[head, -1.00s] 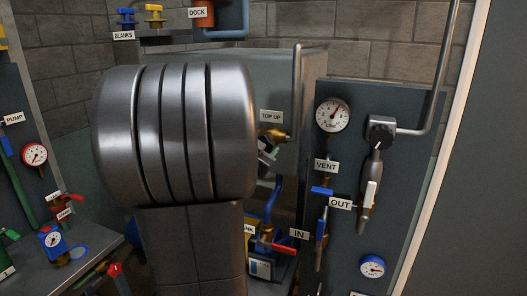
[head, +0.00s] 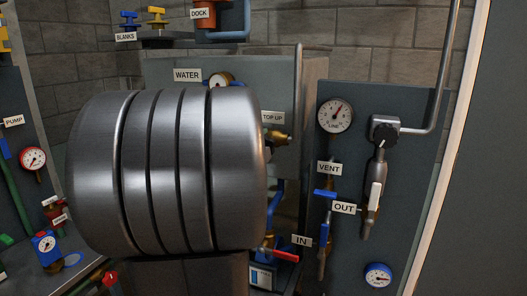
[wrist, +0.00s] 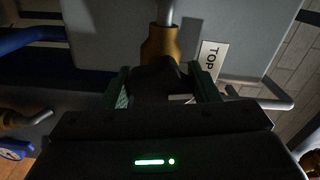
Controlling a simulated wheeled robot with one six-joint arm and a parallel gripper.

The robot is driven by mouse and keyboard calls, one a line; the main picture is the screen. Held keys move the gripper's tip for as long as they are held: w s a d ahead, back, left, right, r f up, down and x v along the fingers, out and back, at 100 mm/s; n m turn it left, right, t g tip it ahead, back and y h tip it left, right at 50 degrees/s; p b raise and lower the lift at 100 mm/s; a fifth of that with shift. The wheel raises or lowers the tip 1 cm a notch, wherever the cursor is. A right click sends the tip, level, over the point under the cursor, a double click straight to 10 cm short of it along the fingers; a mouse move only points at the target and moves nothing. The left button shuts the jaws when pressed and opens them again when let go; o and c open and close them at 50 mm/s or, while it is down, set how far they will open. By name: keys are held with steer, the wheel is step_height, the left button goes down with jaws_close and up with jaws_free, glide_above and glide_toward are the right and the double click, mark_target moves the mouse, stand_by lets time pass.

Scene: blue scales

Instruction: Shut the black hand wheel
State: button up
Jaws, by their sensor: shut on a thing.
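The black hand wheel (wrist: 158,78) sits at the end of a brass valve body (wrist: 161,40) in the wrist view, next to a tag reading TOP (wrist: 211,56). My gripper (wrist: 160,88) is shut on the wheel, with one green-padded finger on each side of it. In the head view the brass valve (head: 278,136) shows under the TOP UP tag (head: 273,118). There my own large arm link hides the wheel and most of my gripper. How far the wheel is turned cannot be told.
The WATER tag (head: 187,76) is behind my arm. A grey pipe (head: 298,90) rises beside the valve.

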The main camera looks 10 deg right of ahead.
steer(key=shift+m+b, duration=0.35)
steer(key=shift+m, duration=0.75)
steer(key=o, duration=1)
steer(key=shift+s+a, duration=0.1)
steer(key=v, duration=1.3)
steer(key=shift+s+a+b, duration=0.2)
steer(key=shift+s+b, duration=0.05)
steer(key=shift+b, duration=0.05)
steer(key=x, duration=1.4)
